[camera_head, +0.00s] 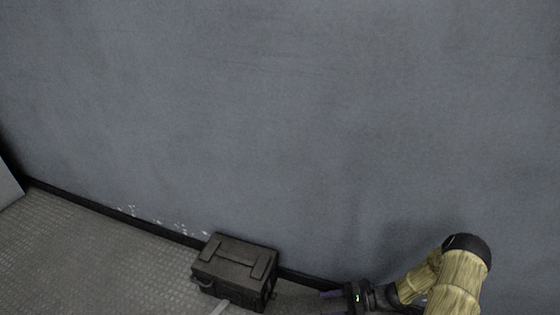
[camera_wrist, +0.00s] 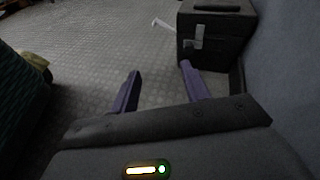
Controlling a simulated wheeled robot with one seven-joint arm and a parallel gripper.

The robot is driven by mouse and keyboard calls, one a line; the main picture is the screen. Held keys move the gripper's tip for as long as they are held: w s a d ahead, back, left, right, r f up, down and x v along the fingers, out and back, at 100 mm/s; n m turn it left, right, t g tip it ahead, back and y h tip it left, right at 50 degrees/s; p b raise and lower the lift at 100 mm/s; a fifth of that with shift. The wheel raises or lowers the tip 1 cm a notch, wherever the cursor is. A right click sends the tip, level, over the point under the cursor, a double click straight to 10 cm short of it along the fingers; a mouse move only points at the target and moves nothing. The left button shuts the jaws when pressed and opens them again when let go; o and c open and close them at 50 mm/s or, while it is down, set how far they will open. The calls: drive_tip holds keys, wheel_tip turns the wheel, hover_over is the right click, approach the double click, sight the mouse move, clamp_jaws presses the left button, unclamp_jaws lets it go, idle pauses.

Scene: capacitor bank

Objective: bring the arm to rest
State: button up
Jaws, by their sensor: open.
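My gripper (camera_wrist: 158,82) is open in the wrist view, with its two purple fingers apart and nothing between them. In the head view my gripper (camera_head: 330,304) shows at the bottom edge, pointing left. My tan arm comes in at the bottom right, bent, close in front of the wall. Part of the arm is cut off by the lower edge of the picture.
A dark case (camera_head: 236,268) stands on the floor against the grey wall (camera_head: 300,130), left of my gripper. The case also shows beyond the fingers in the wrist view (camera_wrist: 216,38). Textured floor (camera_head: 90,255) is clear at left. A dark green shape (camera_wrist: 20,85) stands at left.

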drive_tip(key=s+r+n+t+h+p, duration=0.1)
drive_tip(key=s+r+n+h+p, duration=0.35)
drive_tip(key=r, duration=1.25)
drive_tip(key=s+r+n+h+p, duration=0.2)
drive_tip(key=r+n+h+p, duration=0.5)
drive_tip(key=r, duration=1)
drive_tip(key=s+r+n+t+h+p, duration=0.1)
drive_tip(key=s+r+n+h+p, duration=0.4)
drive_tip(key=r, duration=1.2)
wheel_tip(320, 180, up, 37)
drive_tip(key=w+y+p, duration=0.1)
drive_tip(key=w+p, duration=0.1)
drive_tip(key=p, duration=3.7)
drive_tip(key=shift+w+a+p, duration=0.15)
drive_tip(key=shift+w+p, duration=0.1)
drive_tip(key=shift+p, duration=0.1)
drive_tip(key=shift+y, duration=0.25)
